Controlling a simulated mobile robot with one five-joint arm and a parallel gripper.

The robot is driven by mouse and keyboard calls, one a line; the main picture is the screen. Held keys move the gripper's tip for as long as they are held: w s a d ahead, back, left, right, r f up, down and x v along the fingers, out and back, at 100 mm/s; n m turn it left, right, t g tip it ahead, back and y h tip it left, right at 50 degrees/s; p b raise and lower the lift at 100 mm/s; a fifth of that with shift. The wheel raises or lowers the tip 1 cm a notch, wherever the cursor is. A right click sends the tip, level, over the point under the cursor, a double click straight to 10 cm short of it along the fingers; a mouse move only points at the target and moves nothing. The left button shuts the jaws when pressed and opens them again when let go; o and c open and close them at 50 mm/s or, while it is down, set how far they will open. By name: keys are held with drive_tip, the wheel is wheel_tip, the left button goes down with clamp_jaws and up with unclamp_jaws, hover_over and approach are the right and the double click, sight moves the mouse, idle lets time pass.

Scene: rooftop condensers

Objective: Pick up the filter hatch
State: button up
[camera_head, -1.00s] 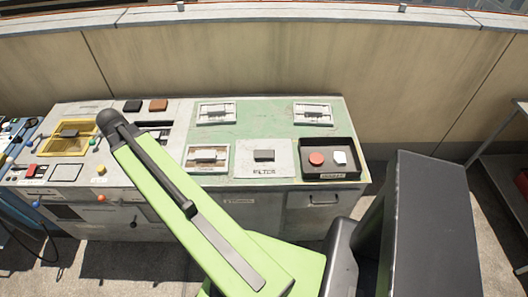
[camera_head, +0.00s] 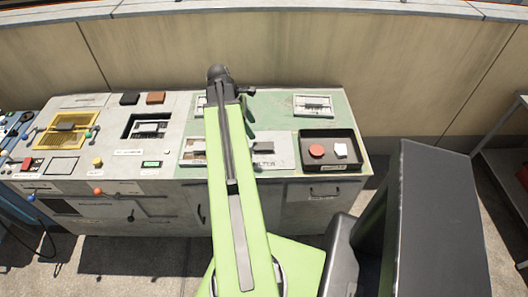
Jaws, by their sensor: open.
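The filter hatch (camera_head: 284,150) is a pale grey plate with a dark block handle (camera_head: 262,150), lying on the green-topped right part of the long cabinet. The end of its printed label shows below the handle; my green arm crosses in front of its left side. My arm reaches forward over the cabinet, its black joint near the far edge. My gripper is hidden behind or below the arm, so I cannot see its jaws or their distance from the hatch.
A black tray (camera_head: 331,172) with a red round piece (camera_head: 316,151) and a white piece (camera_head: 340,150) stands right of the hatch. A louvred vent (camera_head: 313,104) lies behind it. A yellow-framed panel (camera_head: 66,128) is at left. A wall (camera_head: 400,70) runs behind the cabinet.

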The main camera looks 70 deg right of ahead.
drive_tip(key=b, duration=0.5)
hover_over(262, 145)
drive_tip(key=w+a, duration=0.1)
drive_tip(key=w, duration=0.1)
drive_tip(key=f, duration=0.6)
drive_tip(key=shift+s+a+f, duration=0.1)
drive_tip(key=shift+a+f, duration=0.05)
drive_tip(key=shift+a, duration=0.05)
drive_tip(key=shift+s+d+f, duration=0.1)
drive_tip(key=shift+s+f, duration=0.05)
drive_tip(key=b+x, duration=0.4)
drive_tip(key=x, duration=0.1)
drive_tip(key=shift+w+d+f+b, duration=0.1)
drive_tip(key=shift+w+f+b, duration=0.05)
drive_tip(key=shift+w+b, duration=0.2)
drive_tip(key=shift+s+r, duration=0.1)
drive_tip(key=shift+r, duration=0.1)
clamp_jaws()
